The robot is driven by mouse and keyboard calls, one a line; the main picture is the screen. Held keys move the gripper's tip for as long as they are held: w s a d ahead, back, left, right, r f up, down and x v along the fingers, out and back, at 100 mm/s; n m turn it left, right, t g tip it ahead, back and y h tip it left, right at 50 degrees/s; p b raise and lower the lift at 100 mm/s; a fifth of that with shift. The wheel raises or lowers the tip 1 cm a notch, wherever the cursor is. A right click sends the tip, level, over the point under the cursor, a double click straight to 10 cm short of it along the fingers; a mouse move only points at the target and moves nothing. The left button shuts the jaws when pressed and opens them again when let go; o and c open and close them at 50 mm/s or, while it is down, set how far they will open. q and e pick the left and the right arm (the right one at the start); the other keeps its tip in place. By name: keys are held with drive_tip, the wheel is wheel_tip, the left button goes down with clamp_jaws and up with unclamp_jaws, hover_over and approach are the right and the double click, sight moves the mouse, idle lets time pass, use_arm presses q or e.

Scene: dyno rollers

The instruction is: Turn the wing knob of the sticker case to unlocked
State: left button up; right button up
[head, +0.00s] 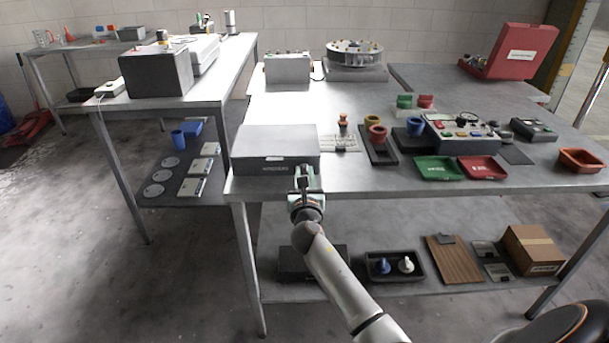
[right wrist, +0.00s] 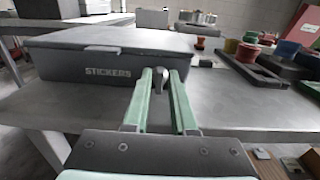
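The sticker case (head: 272,166) is a dark grey box with a closed lid, at the left front corner of the main table. In the right wrist view the case (right wrist: 70,66) shows the word STICKERS on its front. The wing knob (right wrist: 159,84) is a small dark piece at the front of the case, between my right fingertips. My right gripper (head: 304,177) is at the case's front; in the right wrist view the gripper (right wrist: 161,82) has its pale green fingers apart, one on each side of the knob. Contact with the knob is unclear. My left gripper is not in view.
To the right on the table are coloured cups (head: 376,132), a green tray (head: 438,168), a red tray (head: 482,168) and a control box (head: 462,140). A lower shelf holds a dark tray (head: 396,278) and a cardboard box (head: 533,249). The table front right of the case is clear.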

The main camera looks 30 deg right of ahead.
clamp_jaws()
